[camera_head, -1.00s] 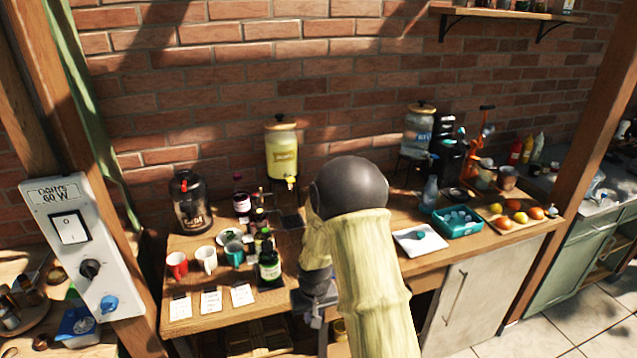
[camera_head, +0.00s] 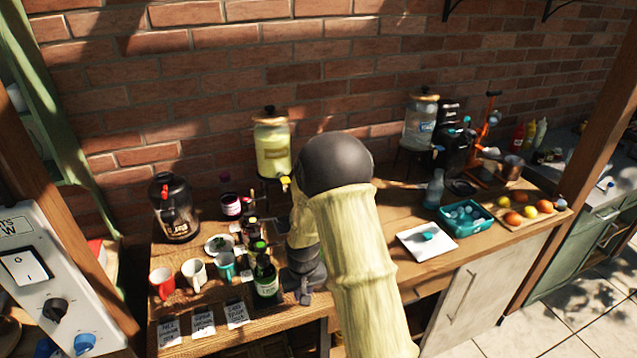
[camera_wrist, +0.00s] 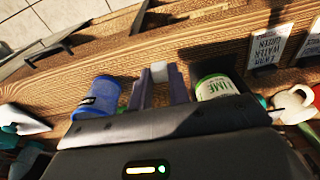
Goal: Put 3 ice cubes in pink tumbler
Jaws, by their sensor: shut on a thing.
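My gripper (camera_head: 303,292) hangs over the front of the wooden counter, to the right of a dark green bottle (camera_head: 266,278). In the wrist view my gripper (camera_wrist: 158,92) is shut on a small pale block (camera_wrist: 158,72), which looks like an ice cube. More ice cubes (camera_head: 462,212) lie in a teal bin (camera_head: 455,232) on the right part of the counter. I cannot make out a pink tumbler in either view; my arm hides part of the counter. A blue cup-like thing (camera_wrist: 96,98) is left of the fingers, and a lime-labelled bottle (camera_wrist: 212,88) is right of them.
A red mug (camera_head: 162,284), a white mug (camera_head: 193,274) and a teal mug (camera_head: 224,267) stand at the left, behind label cards (camera_head: 203,322). A yellow drink dispenser (camera_head: 272,146) stands behind. A white board (camera_head: 412,238) and a fruit tray (camera_head: 520,224) lie right.

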